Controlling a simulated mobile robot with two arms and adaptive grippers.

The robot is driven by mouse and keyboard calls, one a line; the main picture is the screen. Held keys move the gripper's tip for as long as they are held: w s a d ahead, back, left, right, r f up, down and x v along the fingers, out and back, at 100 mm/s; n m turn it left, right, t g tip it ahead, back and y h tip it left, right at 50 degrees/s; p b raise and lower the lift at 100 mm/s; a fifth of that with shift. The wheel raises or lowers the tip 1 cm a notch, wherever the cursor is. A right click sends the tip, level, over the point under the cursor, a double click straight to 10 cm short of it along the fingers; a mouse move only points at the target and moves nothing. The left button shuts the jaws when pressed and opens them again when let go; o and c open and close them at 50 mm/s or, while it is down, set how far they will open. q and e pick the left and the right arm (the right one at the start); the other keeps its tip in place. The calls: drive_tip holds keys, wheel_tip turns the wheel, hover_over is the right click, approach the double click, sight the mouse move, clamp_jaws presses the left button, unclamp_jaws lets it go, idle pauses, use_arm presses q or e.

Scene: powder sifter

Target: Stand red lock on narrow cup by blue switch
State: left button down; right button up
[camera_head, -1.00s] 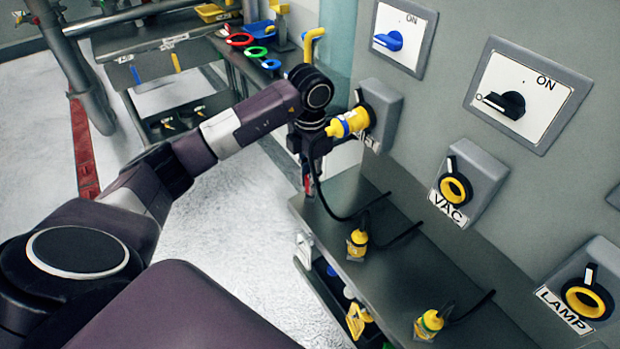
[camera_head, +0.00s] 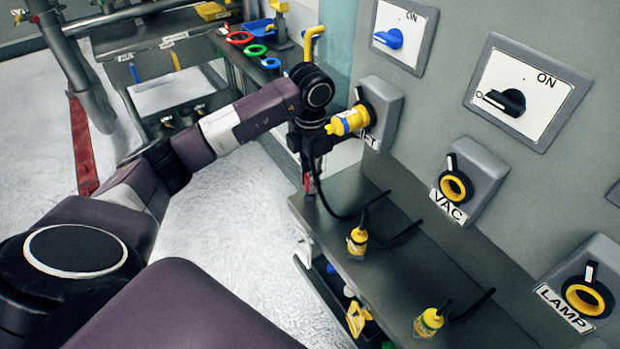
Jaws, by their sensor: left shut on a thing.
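The blue switch (camera_head: 389,39) is on a white plate on the wall, up and to the right of the gripper. I cannot make out a narrow cup near it. My right gripper is not in view.
A yellow plug (camera_head: 348,121) sits at a wall socket right by my wrist, its cable hanging down. Two more yellow plugs (camera_head: 357,241) (camera_head: 429,322) stand on the shelf (camera_head: 385,270). A black switch (camera_head: 505,102) is to the right. A side table with coloured rings (camera_head: 239,38) is behind.

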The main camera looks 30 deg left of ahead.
use_arm(q)
drive_tip(key=shift+f, duration=0.15)
drive_tip(key=shift+f+b, duration=0.6)
drive_tip(key=shift+f, duration=0.05)
idle(0.4)
drive_tip(key=c, duration=1.7)
unclamp_jaws()
drive_tip(key=shift+r, duration=0.15)
wheel_tip(320, 180, up, 12)
drive_tip(key=shift+f, duration=0.1)
